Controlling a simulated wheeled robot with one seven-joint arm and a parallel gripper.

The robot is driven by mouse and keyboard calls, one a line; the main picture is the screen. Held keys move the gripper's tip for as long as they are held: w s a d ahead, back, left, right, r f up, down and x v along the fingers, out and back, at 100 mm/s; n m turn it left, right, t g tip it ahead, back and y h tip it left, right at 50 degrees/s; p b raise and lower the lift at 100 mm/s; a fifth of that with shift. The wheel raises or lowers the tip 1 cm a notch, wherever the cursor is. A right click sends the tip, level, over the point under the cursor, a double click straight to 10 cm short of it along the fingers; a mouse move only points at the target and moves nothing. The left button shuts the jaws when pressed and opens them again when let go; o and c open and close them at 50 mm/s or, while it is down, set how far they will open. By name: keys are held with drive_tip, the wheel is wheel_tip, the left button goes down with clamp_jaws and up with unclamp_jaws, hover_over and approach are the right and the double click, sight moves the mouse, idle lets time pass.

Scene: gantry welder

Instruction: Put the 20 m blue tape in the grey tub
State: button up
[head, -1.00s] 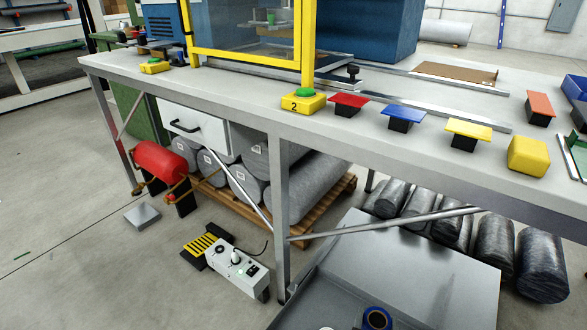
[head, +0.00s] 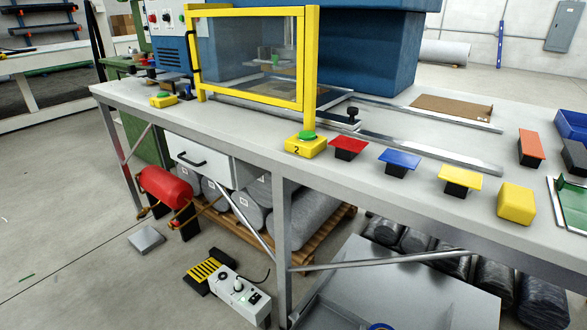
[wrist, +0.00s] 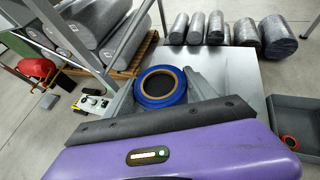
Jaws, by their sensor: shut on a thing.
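The blue tape (wrist: 142,98) is a roll with a blue outer face and a tan core ring. In the wrist view it sits between the grey fingers of my gripper (wrist: 162,88), which is shut on it. In the head view only a sliver of the blue tape (head: 381,326) shows at the bottom edge, and the gripper is out of that view. A grey tub (wrist: 298,103) is at the right of the wrist view, apart from the tape and cut off by the frame. A red-orange ring (wrist: 290,142) shows inside it.
A pale metal surface (head: 405,285) lies below the workbench (head: 240,126), and several dark rolls (head: 420,241) lie behind it. Colored buttons and a yellow block (head: 516,203) line the bench edge. A control box (head: 240,297) stands on the floor.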

drive_tip(key=p, duration=0.1)
drive_tip(key=s+r+p, duration=0.1)
drive_tip(key=r+p, duration=0.1)
drive_tip(key=shift+s+a+r+n+y+p, duration=0.15)
drive_tip(key=shift+s+a+n+y+p, duration=0.05)
drive_tip(key=shift+a+n+y+p, duration=0.1)
drive_tip(key=s+d+r+n+y+p, duration=0.2)
drive_tip(key=r+p, duration=0.3)
drive_tip(key=p, duration=0.7)
drive_tip(key=shift+s+r, duration=0.2)
drive_tip(key=shift+s, duration=0.45)
drive_tip(key=shift+d, duration=0.1)
